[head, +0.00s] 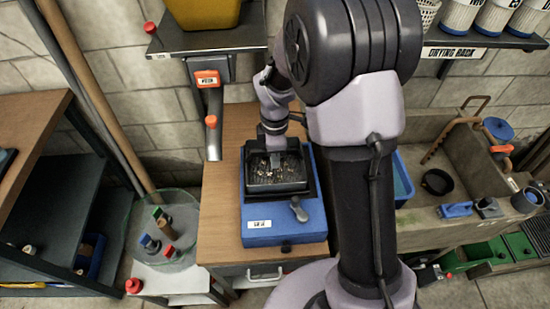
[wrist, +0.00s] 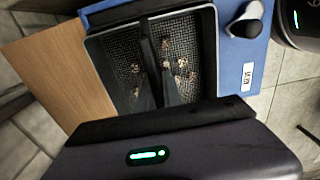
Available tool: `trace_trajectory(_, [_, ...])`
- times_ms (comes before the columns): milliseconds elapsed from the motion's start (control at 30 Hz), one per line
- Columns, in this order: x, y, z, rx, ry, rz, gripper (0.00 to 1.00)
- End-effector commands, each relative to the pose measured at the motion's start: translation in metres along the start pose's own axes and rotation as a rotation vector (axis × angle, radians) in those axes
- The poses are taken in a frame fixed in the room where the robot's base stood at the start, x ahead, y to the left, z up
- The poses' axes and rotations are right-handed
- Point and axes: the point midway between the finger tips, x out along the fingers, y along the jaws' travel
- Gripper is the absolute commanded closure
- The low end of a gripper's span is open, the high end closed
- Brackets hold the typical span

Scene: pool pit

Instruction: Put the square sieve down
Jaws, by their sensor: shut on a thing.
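The square sieve (head: 262,185) is a dark, square-walled tray with a mesh floor and several pale brown bits in it. In the head view it is over the black-framed top of a blue box (head: 262,228) with a small grey lever; I cannot tell whether it rests on it or hangs just above. My gripper (head: 275,158) reaches down at the sieve's far side and is shut on it. In the wrist view the sieve's mesh (wrist: 122,68) shows behind my dark fingers (wrist: 148,45), with the blue box (wrist: 238,52) around it.
The blue box stands on a wooden-topped bench (head: 222,205), with bare wood at its left. A glass bowl (head: 160,240) with small bottles is to the left. A stone sink (head: 450,170) is to the right. A shelf (head: 215,42) overhangs behind.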

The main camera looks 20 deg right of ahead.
Motion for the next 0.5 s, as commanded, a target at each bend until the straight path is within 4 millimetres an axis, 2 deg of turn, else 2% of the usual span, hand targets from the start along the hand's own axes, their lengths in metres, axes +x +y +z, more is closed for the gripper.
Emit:
trace_trajectory(100, [0.0035, 0.0001, 0.0000, 0.000, 0.000, 0.000, 1.00])
trace_trajectory(133, [0.0033, -0.0001, 0.0000, 0.000, 0.000, 0.000, 0.85])
trace_trajectory(233, [0.0029, -0.0001, 0.0000, 0.000, 0.000, 0.000, 0.68])
trace_trajectory(500, [0.0023, 0.0000, 0.0000, 0.000, 0.000, 0.000, 0.68])
